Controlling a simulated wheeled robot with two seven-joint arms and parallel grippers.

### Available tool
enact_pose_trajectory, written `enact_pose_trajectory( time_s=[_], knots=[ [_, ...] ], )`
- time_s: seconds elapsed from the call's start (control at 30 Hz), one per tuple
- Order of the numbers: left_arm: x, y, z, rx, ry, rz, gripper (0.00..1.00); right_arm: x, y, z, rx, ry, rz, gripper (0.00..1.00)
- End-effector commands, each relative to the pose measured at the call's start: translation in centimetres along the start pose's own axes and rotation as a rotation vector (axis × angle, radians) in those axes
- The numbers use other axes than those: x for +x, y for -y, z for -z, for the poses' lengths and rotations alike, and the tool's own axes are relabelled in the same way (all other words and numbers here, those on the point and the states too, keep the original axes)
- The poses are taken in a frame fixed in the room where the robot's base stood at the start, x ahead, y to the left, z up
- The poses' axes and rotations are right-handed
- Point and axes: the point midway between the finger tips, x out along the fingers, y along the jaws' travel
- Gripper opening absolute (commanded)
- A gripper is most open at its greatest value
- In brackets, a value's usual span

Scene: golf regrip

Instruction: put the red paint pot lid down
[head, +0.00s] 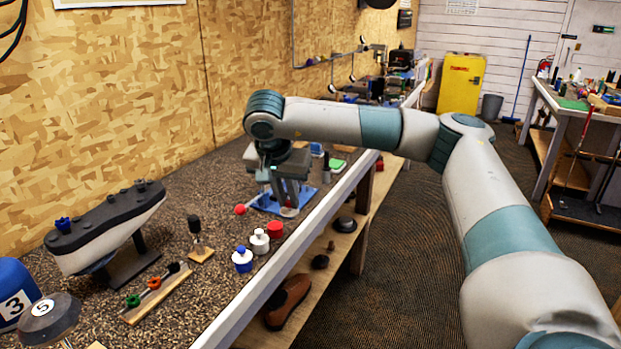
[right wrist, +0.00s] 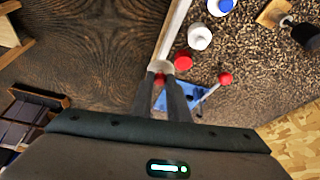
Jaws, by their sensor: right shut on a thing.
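My right gripper (head: 288,203) is shut on the red paint pot lid (head: 289,212), a pale disc with a red knob between the fingertips. In the right wrist view the lid (right wrist: 160,67) shows at the tips of the fingers (right wrist: 161,82). My left gripper is not in view.
A white-topped pot (head: 260,241) and a blue-topped pot (head: 242,260) stand along the bench front. A dark-headed upright (head: 195,235) stands left. Bare bench (head: 218,212) shows between them.

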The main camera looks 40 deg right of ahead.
Motion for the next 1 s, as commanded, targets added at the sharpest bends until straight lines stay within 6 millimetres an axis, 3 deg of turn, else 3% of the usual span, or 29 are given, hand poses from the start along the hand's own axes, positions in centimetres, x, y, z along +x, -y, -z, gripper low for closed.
enact_pose_trajectory(
  time_s=[0.13,0.3,0.5,0.7,1.0],
  knots=[
    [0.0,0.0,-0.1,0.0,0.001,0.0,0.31,-0.1,2.4,-7.2,-0.269,0.002,0.109,0.0],
    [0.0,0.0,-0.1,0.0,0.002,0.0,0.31,-0.7,3.4,-15.3,-0.559,0.002,0.229,0.0],
    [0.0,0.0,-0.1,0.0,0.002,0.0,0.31,-1.6,2.8,-22.4,-0.807,0.001,0.334,0.0],
    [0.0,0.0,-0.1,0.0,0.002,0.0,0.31,-2.1,2.2,-25.2,-0.909,0.001,0.377,0.0],
    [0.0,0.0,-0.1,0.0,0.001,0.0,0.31,-2.1,2.2,-25.4,-0.914,0.0,0.379,0.0]
  ],
)
